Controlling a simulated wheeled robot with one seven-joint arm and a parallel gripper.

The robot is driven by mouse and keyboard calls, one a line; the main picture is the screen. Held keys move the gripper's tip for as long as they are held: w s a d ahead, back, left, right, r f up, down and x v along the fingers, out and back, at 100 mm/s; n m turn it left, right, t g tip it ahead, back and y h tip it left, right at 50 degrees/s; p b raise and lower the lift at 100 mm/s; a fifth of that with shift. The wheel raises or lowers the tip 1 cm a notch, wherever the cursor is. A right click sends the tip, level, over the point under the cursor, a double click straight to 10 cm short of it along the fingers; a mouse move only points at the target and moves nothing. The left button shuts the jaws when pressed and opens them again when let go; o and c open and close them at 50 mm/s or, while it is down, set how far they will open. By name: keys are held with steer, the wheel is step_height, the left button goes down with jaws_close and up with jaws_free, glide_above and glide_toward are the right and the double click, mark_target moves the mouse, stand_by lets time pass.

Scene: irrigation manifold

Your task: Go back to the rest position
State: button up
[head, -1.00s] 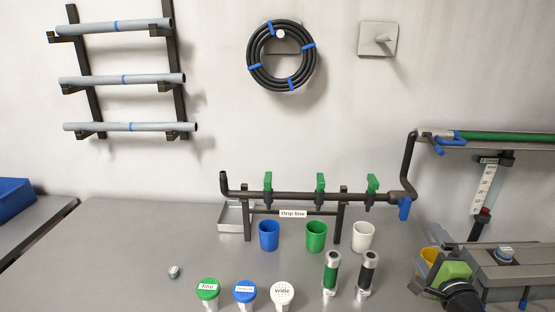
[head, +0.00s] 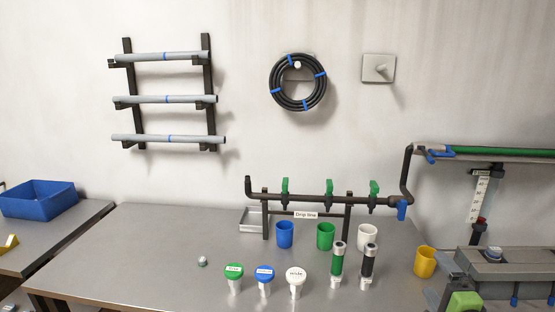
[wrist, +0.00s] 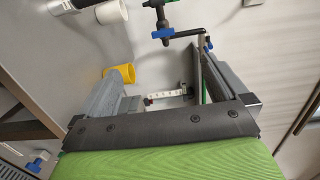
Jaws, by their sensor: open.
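My gripper (wrist: 160,64) is open in the wrist view, with its two grey fingers wide apart and nothing held between them. Its green body (head: 464,301) shows at the bottom right of the head view, partly cut off by the picture's edge. It is near the yellow cup (head: 425,262), apart from it in the head view. The yellow cup also shows beyond the left finger in the wrist view (wrist: 124,73). The grey block with a blue knob (head: 493,254) stands behind and right of my gripper.
The drip line manifold (head: 320,197) with green valves stands at the back of the table. Blue, green and white cups, several capped pieces and two cylinders stand before it. A white scale (head: 479,199) hangs at the right. The table's left part (head: 120,250) is mostly clear.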

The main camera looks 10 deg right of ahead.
steer(key=w+a+r+n+g+y+p, duration=0.1)
steer(key=a+r+n+g+y+p, duration=0.2)
steer(key=a+n, duration=0.65)
steer(key=w+a+n+g+y+p, duration=0.15)
steer(key=a+n+g+y, duration=0.3)
steer(key=a, duration=0.95)
steer(key=s+a+r+n+g+h+p, duration=0.1)
steer(key=s+a+r+n+g+p, duration=0.1)
steer(key=s, duration=0.8)
steer(key=s+a+r+n+g+h+p, duration=0.2)
steer(key=s+r, duration=0.4)
steer(key=s, duration=0.5)
steer(key=a+n+p, duration=0.1)
steer(key=n, duration=0.1)
steer(key=shift+a+r+n+p, duration=0.15)
steer(key=shift+r+n+p, duration=0.2)
steer(key=shift+n+p, duration=0.05)
